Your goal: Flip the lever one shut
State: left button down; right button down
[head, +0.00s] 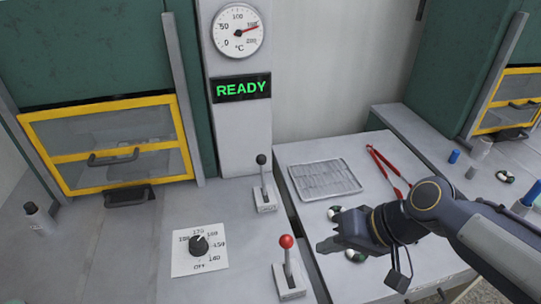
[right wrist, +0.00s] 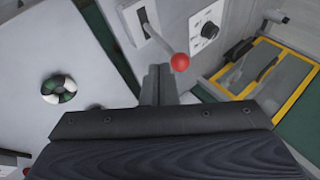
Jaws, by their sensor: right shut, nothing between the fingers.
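Two levers stand on the grey worktop in the head view. The red-knobbed lever (head: 287,262) is in front and stands roughly upright from its pale base. The black-knobbed lever (head: 263,181) is farther back and also stands roughly upright. I cannot tell which one is lever one. My right gripper (head: 326,246) is shut and empty, just right of the red-knobbed lever and apart from it in the head view. In the right wrist view the red-knobbed lever (right wrist: 179,62) shows just beyond the gripper's closed fingertips (right wrist: 158,72). My left gripper is not in view.
A dial (head: 199,246) lies left of the levers. A yellow-framed door (head: 110,142) stands behind it. A READY display (head: 241,88) and a gauge (head: 238,30) are above. Red tongs (head: 388,172), a grey rack (head: 323,179) and green-white rings lie on the right bench.

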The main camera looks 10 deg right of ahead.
jog(key=w+m+y, duration=0.2)
jog(key=w+y, duration=0.3)
jog(key=w, duration=1)
jog(key=m+t+y, duration=0.3)
jog(key=t, duration=0.1)
send_near(263, 176)
jog(key=w+d+r, duration=0.3)
jog(key=w+r, duration=0.1)
jog(key=shift+f, duration=0.25)
jog(key=shift+a, duration=0.1)
jog(key=p+x, duration=0.1)
jog(key=x, duration=0.8)
jog(key=shift+w+a+p, duration=0.25)
jog(key=shift+a+p, duration=0.1)
jog(key=shift+p, duration=0.05)
